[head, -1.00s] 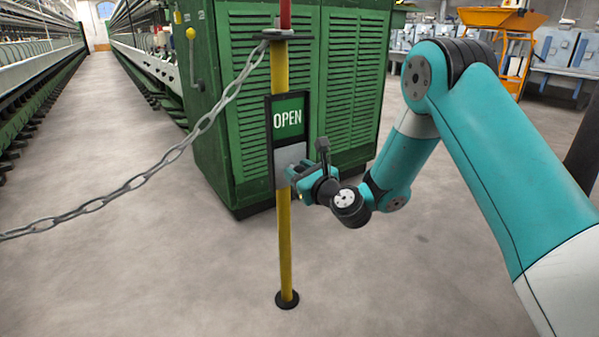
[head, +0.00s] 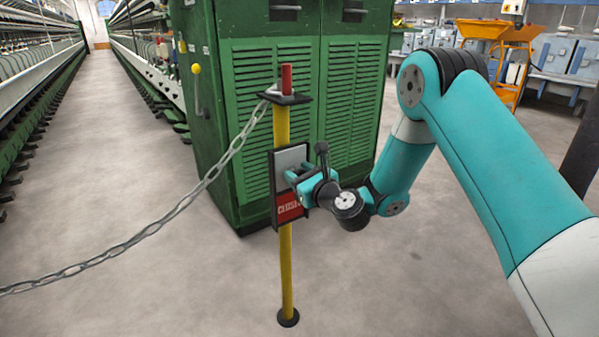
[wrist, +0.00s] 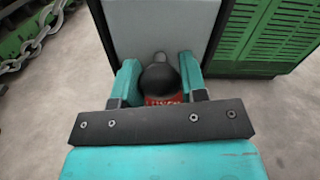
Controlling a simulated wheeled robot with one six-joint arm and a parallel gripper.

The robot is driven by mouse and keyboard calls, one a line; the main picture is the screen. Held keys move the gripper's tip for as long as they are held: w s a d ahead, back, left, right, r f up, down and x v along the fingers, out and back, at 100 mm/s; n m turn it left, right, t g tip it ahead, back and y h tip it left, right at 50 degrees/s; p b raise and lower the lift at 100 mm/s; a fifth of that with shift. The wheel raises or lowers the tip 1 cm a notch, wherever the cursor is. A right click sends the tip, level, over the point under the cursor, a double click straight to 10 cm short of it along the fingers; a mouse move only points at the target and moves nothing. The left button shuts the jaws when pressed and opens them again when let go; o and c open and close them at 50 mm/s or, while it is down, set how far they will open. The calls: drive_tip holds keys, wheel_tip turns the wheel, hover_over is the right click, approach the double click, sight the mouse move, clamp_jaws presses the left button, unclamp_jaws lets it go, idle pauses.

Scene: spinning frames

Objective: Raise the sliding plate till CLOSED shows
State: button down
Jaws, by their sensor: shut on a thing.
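The sign frame (head: 274,175) is black and fixed on a yellow post (head: 286,265). Its grey sliding plate (head: 291,157) covers the upper half of the frame, and it also fills the top middle of the wrist view (wrist: 160,28). Below it a red panel (head: 289,208) with white lettering shows, partly hidden by my gripper; the word looks like CLOSED. My gripper (head: 296,176) is at the plate's lower part, shut on the dark round knob (wrist: 160,80) between its teal fingers in the wrist view. No green OPEN panel is visible.
A grey chain (head: 180,207) runs from the post top down to the left. A red piece (head: 286,79) stands on the post's black cap. A green cabinet (head: 240,60) stands close behind. The floor in front is clear.

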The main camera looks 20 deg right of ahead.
drive_tip(key=shift+r, duration=0.25)
drive_tip(key=c, duration=0.7)
unclamp_jaws()
drive_tip(key=shift+f+b, duration=0.1)
drive_tip(key=shift+b, duration=0.2)
drive_tip(key=shift+s+d+f+b, duration=0.3)
drive_tip(key=shift+s+b, duration=0.3)
drive_tip(key=shift+b, duration=0.4)
drive_tip(key=b+v, duration=0.5)
drive_tip(key=b, duration=0.1)
drive_tip(key=b+v, duration=0.5)
drive_tip(key=b, duration=0.2)
drive_tip(key=b+v, duration=0.6)
drive_tip(key=b, duration=0.1)
drive_tip(key=shift+a+r, duration=0.1)
drive_tip(key=shift+r, duration=0.3)
